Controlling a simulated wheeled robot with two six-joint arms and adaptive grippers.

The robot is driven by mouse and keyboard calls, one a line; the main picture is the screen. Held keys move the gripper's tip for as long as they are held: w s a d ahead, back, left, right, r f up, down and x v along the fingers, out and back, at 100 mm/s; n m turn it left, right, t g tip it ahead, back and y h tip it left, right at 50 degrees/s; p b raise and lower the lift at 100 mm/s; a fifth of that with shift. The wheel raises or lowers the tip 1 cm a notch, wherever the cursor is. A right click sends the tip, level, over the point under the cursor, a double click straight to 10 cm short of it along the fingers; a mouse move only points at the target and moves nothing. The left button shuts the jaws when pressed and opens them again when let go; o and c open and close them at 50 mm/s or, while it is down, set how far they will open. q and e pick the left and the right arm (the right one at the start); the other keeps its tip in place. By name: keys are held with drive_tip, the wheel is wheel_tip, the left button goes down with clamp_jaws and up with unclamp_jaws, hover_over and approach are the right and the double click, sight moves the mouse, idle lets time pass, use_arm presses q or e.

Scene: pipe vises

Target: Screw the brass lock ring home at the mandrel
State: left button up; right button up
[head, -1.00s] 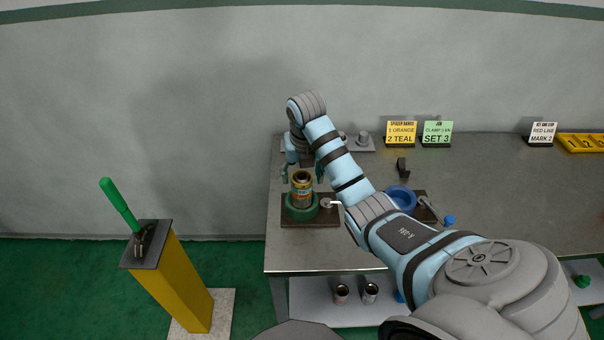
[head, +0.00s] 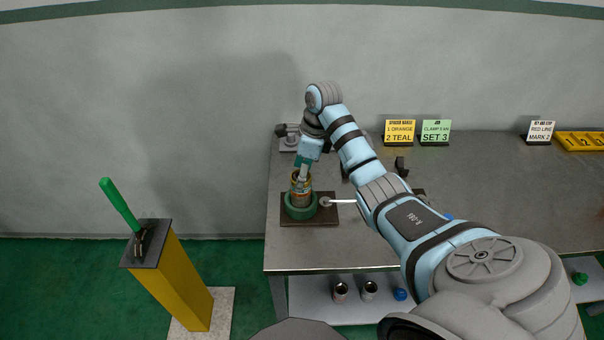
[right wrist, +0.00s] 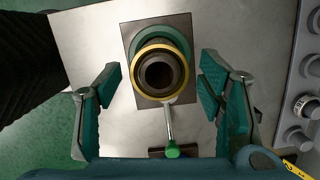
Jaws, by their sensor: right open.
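The brass lock ring (right wrist: 160,43) shows in the right wrist view as a yellow band around the dark open end of the upright mandrel (right wrist: 160,74). In the head view the mandrel (head: 301,196) stands in a green round base at the table's left end, with the ring (head: 294,180) near its top, partly behind a finger. My right gripper (head: 304,168) is above it. In the right wrist view its teal fingers (right wrist: 160,80) are spread wide on either side of the ring, with gaps on both sides. How far the ring is seated cannot be told. My left gripper is not in view.
A rod with a green-tipped handle (right wrist: 172,150) sticks out from the base plate. Grey fittings (right wrist: 303,106) stand at the back. Sign cards (head: 400,131) line the table's back edge. A yellow post (head: 178,280) with a green lever stands left. The table's right side is mostly clear.

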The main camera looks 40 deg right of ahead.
drive_tip(key=n+b, duration=0.1)
drive_tip(key=n, duration=0.2)
drive_tip(key=shift+n+g+y, duration=0.3)
drive_tip(key=n+b, duration=0.1)
drive_tip(key=n, duration=0.3)
drive_tip(key=shift+w+g, duration=0.15)
drive_tip(key=shift+g, duration=0.25)
drive_tip(key=n, duration=0.3)
drive_tip(key=shift+g, duration=0.3)
drive_tip(key=n, duration=0.3)
drive_tip(key=shift+g, duration=0.3)
drive_tip(key=shift+a+r+p, duration=0.1)
drive_tip(key=shift+p, duration=0.5)
drive_tip(key=shift+c, duration=0.2)
